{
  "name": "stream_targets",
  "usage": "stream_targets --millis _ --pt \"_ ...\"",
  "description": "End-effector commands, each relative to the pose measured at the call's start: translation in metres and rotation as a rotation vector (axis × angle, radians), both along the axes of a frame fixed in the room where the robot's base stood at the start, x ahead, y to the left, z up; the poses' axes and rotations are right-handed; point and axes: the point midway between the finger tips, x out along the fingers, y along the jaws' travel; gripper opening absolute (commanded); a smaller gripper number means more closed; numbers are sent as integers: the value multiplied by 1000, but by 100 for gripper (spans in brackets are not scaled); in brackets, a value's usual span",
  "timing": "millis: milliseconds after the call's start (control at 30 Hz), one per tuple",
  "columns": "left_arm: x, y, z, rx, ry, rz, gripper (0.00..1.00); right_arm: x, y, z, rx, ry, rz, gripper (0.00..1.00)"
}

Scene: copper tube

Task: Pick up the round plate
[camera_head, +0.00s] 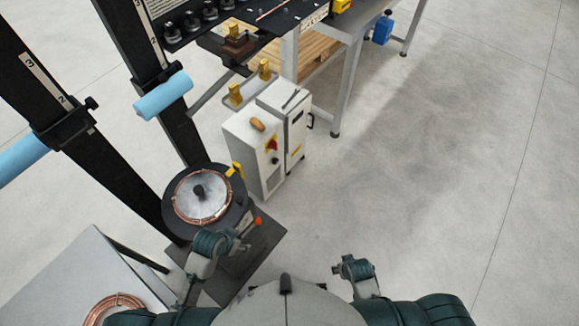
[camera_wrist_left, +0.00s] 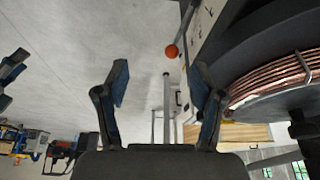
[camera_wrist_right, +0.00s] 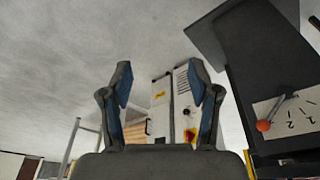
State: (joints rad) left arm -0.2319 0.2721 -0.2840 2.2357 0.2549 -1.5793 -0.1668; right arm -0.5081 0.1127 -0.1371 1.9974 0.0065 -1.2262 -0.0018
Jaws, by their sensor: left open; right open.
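The round plate (camera_head: 188,184) is a silver disc with a dark central knob, lying on a black round turntable (camera_head: 236,184). A copper tube coil (camera_head: 203,221) shows around its rim. My left gripper (camera_head: 238,238) is beside the front right edge of the turntable, apart from the plate. In the left wrist view my left gripper (camera_wrist_left: 160,75) is open and empty, with the copper coil (camera_wrist_left: 285,78) to its right. My right gripper (camera_head: 354,266) is open over bare floor, far right of the plate. It is empty in the right wrist view (camera_wrist_right: 160,70).
A lever with an orange knob (camera_head: 257,221) sticks out near my left gripper. White control cabinets (camera_head: 254,150) stand behind the turntable. Black posts with blue rollers (camera_head: 163,95) rise at left. A grey table (camera_head: 70,275) holds another copper coil (camera_head: 113,305). Floor at right is clear.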

Motion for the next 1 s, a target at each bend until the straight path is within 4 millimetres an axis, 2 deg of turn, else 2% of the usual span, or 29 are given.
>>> stream_targets --millis 33,167,267,300,367,400,500,600,700,833,933,1000 --pt "11 -3 15 9 -14 -66 68 -2 0 -8 -1 8 1 61" --pt "36 -10 38 39 -24 -258 68 -10 0 -47 -3 27 4 61" --pt "59 -5 54 85 -19 -416 68 -23 -1 -89 -6 47 7 61" --pt "70 -1 62 110 -12 -481 68 -32 -2 -108 -8 57 9 61" --pt "89 11 74 154 5 -577 68 -47 -5 -139 -9 71 12 61" --pt "102 21 84 184 19 -637 68 -61 -7 -161 -11 83 14 61" --pt "131 55 114 251 69 -755 68 -101 -13 -207 -14 109 21 61" --pt "152 90 149 295 116 -826 68 -141 -20 -239 -17 131 27 61" --pt "164 119 180 310 151 -864 68 -175 -27 -257 -20 146 30 61" --pt "171 140 205 312 174 -885 68 -200 -33 -268 -22 156 34 61" --pt "172 145 207 308 181 -893 68 -208 -35 -270 -21 158 35 61" --pt "172 145 198 306 185 -894 68 -208 -35 -271 -20 158 36 61"
